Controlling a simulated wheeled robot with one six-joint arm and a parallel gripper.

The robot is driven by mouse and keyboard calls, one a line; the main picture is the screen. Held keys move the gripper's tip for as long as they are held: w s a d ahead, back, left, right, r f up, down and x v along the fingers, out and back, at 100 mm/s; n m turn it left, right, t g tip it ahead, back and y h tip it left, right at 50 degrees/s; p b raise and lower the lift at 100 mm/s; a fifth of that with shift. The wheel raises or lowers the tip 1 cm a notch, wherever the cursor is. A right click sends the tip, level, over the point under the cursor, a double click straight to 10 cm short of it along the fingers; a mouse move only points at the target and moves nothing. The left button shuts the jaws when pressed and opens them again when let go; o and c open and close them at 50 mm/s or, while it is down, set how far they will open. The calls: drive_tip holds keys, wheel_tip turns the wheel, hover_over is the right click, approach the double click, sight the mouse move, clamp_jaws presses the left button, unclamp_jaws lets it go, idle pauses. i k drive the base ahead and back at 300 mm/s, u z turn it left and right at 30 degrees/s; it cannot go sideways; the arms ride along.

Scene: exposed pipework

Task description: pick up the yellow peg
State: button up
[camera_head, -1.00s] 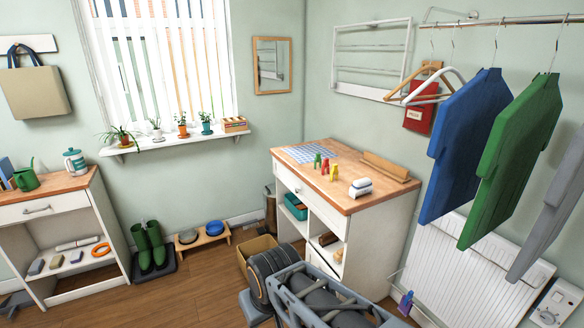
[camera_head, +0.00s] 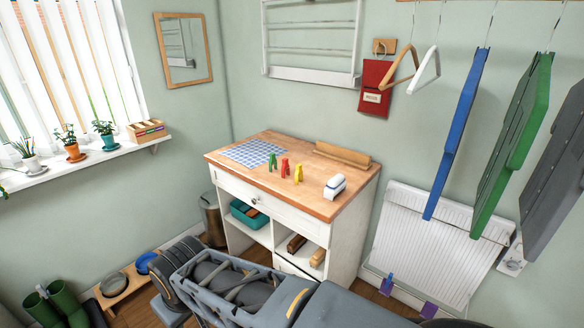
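The yellow peg (camera_head: 298,174) stands on the wooden top of the white cabinet (camera_head: 272,208). It is the rightmost of a short row, with a red peg (camera_head: 284,167) and a green peg (camera_head: 272,161) to its left. The pegs look upright, with small gaps between them. My arm shows at the bottom of the view, in front of the cabinet and below its top. My gripper cannot be made out, and nothing of mine touches the pegs.
On the cabinet top are a blue checked cloth (camera_head: 253,152), a wooden bar (camera_head: 342,155) at the back and a white block-like object (camera_head: 335,186) right of the pegs. Bowls (camera_head: 113,285) stand lower left.

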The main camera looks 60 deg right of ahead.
sight(298, 173)
drive_tip(key=z, duration=0.6)
drive_tip(key=i, duration=0.95)
drive_tip(key=z, duration=0.95)
